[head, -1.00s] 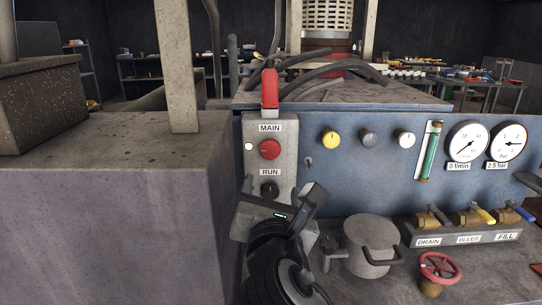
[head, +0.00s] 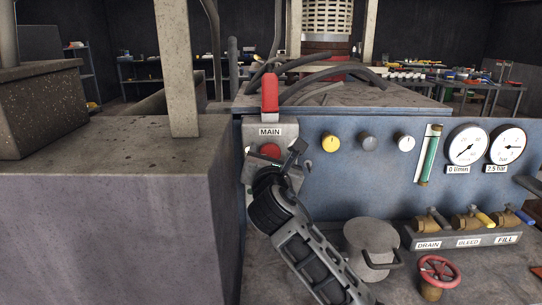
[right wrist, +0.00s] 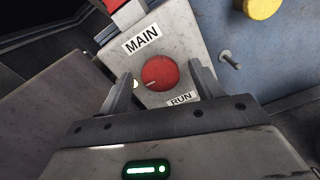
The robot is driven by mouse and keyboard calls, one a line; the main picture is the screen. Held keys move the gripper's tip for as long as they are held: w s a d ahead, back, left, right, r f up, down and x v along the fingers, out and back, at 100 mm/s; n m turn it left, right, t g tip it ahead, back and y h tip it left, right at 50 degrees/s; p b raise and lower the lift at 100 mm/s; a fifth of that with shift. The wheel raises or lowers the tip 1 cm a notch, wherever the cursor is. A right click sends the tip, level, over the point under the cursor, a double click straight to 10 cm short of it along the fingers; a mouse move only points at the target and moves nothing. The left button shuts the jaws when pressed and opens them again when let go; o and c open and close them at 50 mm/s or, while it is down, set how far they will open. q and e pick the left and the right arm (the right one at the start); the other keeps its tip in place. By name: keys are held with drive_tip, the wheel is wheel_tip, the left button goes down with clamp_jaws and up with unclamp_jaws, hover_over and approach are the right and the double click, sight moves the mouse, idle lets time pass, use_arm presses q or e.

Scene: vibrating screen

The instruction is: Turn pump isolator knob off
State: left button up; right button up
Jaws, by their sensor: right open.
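A round red knob (head: 270,151) sits on a pale grey switch box below the MAIN label (head: 270,132). It is partly covered by my right gripper in the head view. In the right wrist view the red knob (right wrist: 160,72) lies between MAIN and RUN, with a small pale mark on its face toward the left. My right gripper (head: 277,160) is open in front of the box, one finger on each side of the knob in the right wrist view (right wrist: 161,82). Contact with the knob cannot be told. My left gripper is not in view.
A red lever (head: 269,92) stands up above the box. Yellow (head: 331,143), grey and white knobs line the blue panel, with gauges (head: 467,145) farther right. A lidded pot (head: 370,245), a red handwheel (head: 439,270) and valves stand below. A concrete block (head: 110,215) fills the left.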

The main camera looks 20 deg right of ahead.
drive_tip(key=c, duration=1)
